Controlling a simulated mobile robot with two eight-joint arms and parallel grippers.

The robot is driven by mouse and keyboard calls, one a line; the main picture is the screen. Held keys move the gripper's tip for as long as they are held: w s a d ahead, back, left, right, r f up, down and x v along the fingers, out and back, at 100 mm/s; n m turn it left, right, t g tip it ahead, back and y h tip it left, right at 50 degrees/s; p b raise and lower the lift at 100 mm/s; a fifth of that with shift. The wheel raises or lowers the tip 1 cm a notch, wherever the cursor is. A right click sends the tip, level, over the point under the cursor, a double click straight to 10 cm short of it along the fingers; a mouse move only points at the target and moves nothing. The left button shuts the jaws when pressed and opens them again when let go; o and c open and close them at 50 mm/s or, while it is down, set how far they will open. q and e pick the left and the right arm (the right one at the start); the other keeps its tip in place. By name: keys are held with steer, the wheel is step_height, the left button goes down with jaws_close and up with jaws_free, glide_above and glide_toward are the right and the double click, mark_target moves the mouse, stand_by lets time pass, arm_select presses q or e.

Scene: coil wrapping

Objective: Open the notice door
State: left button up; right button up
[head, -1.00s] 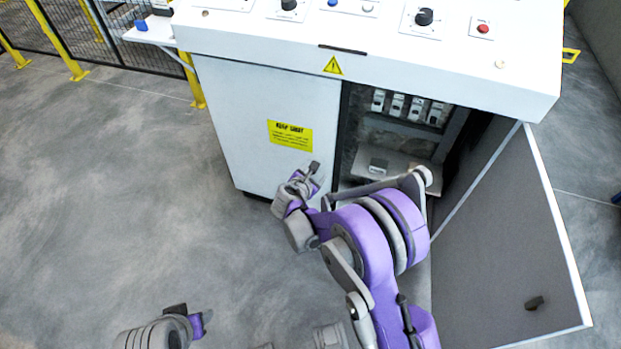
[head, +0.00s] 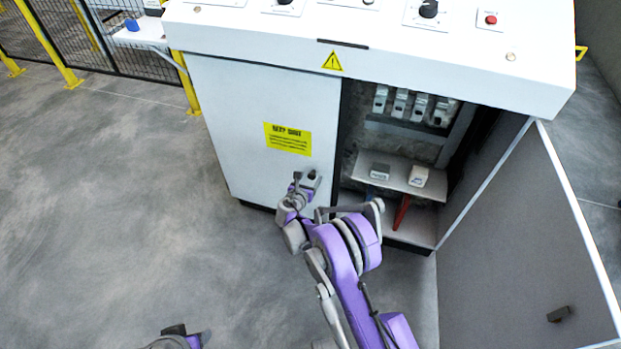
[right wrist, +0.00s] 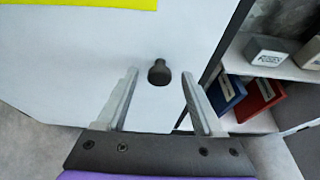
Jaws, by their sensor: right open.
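The notice door (head: 262,110) is the shut left door of the white cabinet and bears a yellow notice (head: 288,139). Its dark knob (right wrist: 158,72) shows in the right wrist view, near the door's right edge. My right gripper (head: 305,180) is open in front of the door. In the right wrist view its two fingers (right wrist: 158,85) stand left and right of the knob with gaps on both sides, and do not grip it. My left gripper (head: 176,332) is at the bottom edge of the head view, mostly cut off.
The right cabinet door (head: 530,235) stands wide open. Inside are a shelf (head: 398,170) with small boxes, and blue and red binders (right wrist: 262,94) below. The control panel (head: 370,35) overhangs the doors. Grey floor (head: 110,200) is free to the left.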

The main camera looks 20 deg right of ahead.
steer(key=shift+w+d+f, duration=0.25)
steer(key=shift+w+d, duration=0.1)
steer(key=shift+w, duration=0.2)
jaws_close()
stand_by(1.1)
